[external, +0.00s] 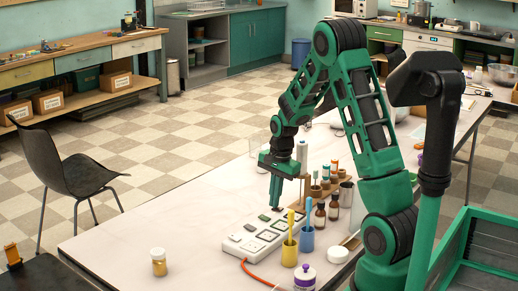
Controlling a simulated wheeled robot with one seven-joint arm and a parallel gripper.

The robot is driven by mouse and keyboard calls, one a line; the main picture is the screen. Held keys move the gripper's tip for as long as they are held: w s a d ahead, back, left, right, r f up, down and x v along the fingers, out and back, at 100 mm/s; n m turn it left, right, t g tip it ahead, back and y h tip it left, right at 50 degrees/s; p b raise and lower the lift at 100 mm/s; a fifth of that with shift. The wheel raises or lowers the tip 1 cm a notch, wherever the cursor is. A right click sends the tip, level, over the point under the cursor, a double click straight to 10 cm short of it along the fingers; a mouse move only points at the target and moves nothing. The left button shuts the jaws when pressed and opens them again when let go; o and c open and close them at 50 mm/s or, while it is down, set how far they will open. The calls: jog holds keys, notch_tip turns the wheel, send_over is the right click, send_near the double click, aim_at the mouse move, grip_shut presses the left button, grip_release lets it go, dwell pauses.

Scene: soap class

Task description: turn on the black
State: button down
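A white panel (240,246) with several switch-like blocks lies on the table, with an orange cord at its near end. The visible blocks have small dark or greenish tops, such as the dark-topped block (265,217). Which one is black is too small to tell. My gripper (276,204) points straight down over the far end of the panel. Its fingers show as one narrow green shape, so I cannot tell whether they are open or shut, or whether the tips touch the panel. Nothing is visibly held.
A yellow cup (289,253) and a blue cup (307,239) with brushes stand close beside the panel's right side. Brown bottles (320,217) stand behind them.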

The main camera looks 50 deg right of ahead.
jog(key=shift+s, duration=0.25)
jog(key=shift+s+r, duration=0.15)
jog(key=shift+s, duration=0.4)
jog(key=shift+r, duration=0.1)
notch_tip(320, 180, up, 14)
jog(key=w, duration=0.1)
jog(key=shift+w+f, duration=0.2)
jog(key=shift+w, duration=0.2)
dwell(0.6)
jog(key=s+a+n, duration=0.3)
jog(key=s+n, duration=0.1)
jog(key=s, duration=0.7)
jog(key=s+a+r+n+g, duration=0.1)
jog(key=s+a+n, duration=0.2)
jog(key=s, duration=0.8)
jog(key=s+a+n, duration=0.4)
jog(key=s, duration=0.6)
jog(key=shift+s+r+n, duration=0.3)
jog(key=shift+s+r, duration=0.05)
jog(key=shift+s, duration=0.05)
